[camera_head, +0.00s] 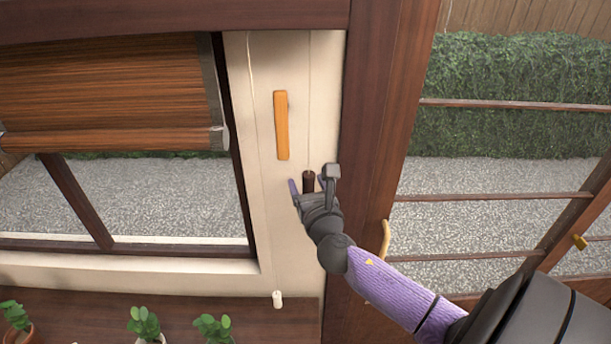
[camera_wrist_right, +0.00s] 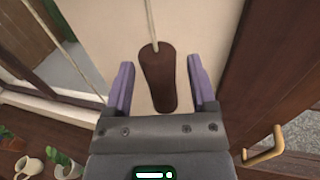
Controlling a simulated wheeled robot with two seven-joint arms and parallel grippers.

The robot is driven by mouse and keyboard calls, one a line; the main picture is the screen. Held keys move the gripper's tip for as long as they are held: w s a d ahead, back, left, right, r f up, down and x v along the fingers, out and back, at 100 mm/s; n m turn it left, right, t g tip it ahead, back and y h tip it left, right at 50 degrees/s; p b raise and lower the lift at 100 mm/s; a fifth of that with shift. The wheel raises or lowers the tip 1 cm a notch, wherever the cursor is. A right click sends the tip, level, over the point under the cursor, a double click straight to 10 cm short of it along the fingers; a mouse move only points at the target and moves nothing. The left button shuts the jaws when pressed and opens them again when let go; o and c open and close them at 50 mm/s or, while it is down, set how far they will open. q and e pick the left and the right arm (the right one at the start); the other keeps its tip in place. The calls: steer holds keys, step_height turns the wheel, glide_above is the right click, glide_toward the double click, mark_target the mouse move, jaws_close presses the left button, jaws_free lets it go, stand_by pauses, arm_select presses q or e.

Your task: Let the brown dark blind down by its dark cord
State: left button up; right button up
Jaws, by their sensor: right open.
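The brown blind (camera_head: 110,95) hangs across the upper part of the left window, its lower edge partway down the glass. Visible gaps separate the fingers from the pull in the wrist view. My left gripper is not in view.
A pale cord with a white pull (camera_head: 278,299) hangs to the left. An orange wooden bar (camera_head: 281,125) is fixed on the wall between the cords. A door with a brass handle (camera_head: 385,240) is at right. Potted plants (camera_head: 145,322) stand below the window.

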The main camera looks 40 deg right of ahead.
steer(key=shift+x, duration=0.95)
jaws_close()
stand_by(0.7)
